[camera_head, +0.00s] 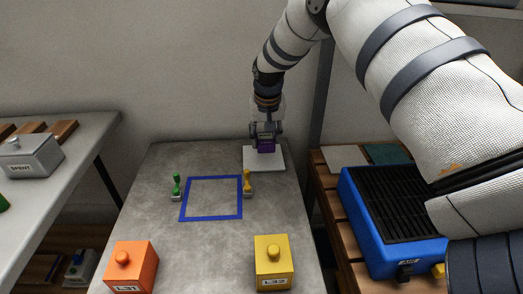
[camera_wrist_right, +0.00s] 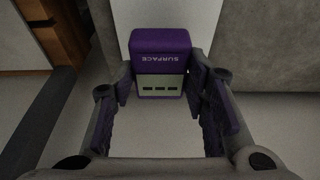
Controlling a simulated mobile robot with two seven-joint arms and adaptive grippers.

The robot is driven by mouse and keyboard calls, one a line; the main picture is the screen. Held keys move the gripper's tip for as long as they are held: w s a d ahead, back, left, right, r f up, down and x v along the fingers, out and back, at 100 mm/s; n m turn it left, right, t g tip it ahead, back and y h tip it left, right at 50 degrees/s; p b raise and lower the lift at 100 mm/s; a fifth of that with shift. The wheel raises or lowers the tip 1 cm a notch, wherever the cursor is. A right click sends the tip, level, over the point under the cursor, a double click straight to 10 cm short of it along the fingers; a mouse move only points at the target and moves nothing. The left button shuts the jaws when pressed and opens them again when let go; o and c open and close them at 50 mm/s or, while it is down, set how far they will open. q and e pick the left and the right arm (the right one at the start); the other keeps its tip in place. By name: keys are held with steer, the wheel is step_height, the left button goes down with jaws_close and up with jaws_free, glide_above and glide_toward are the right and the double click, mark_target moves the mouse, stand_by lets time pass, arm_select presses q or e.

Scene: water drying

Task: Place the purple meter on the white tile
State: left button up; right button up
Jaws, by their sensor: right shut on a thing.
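The purple meter (camera_head: 266,144) is held by my right gripper (camera_head: 265,131) at the far end of the grey table. In the right wrist view the meter (camera_wrist_right: 160,42) sits between the two fingers, its "SURFACE" label upside down and a pale display with dashes facing the camera. The white tile (camera_head: 264,164) lies flat at the table's far right corner, directly below or behind the meter. I cannot tell whether the meter touches the tile. My left gripper is not in view.
Orange box L31 (camera_head: 132,267) and yellow box L32 (camera_head: 272,264) stand nearer. A blue grill-topped unit (camera_head: 362,215) stands right; a grey "SPENT" box (camera_head: 30,158) left.

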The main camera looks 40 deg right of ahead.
mark_target(263, 140)
steer(key=shift+w+f, duration=0.25)
steer(key=shift+f, duration=0.1)
steer(key=x, duration=0.3)
steer(key=shift+s+a+f+b, duration=0.1)
steer(key=shift+a+f+b, duration=0.15)
steer(key=shift+a+b, duration=0.05)
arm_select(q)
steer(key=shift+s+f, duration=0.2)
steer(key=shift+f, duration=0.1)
arm_select(e)
steer(key=shift+r, duration=0.15)
steer(key=o, duration=1.2)
steer(key=shift+f, duration=0.2)
steer(key=p+v, duration=0.2)
steer(key=v, duration=1)
steer(key=shift+r, duration=0.2)
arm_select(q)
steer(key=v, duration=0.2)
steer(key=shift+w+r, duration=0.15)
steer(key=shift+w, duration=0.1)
